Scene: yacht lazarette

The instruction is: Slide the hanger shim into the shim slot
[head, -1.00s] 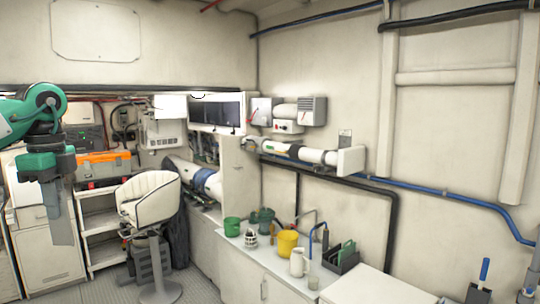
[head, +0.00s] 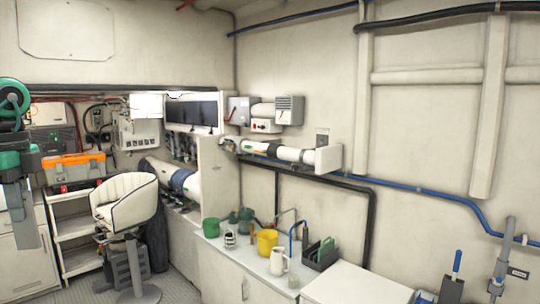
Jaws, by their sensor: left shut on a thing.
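My left gripper (head: 22,230) is at the far left edge, pointing down, with its green and dark body partly cut off by the frame. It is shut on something. Long grey shapes hang below the body, and I cannot separate the fingers from the hanger shim there. The shim slot cannot be made out for certain. A white pipe (head: 288,153) runs along the right wall, with a white end block (head: 328,159) and a small grey plate (head: 322,138) above it. The gripper is far from this pipe. My right gripper is not in view.
A white counter (head: 236,277) below the pipe carries a green cup (head: 211,228), a yellow bucket (head: 267,243), a white jug (head: 278,261) and a dark caddy (head: 321,255). A white swivel chair (head: 126,200) and an orange-lidded toolbox (head: 73,168) stand at the left.

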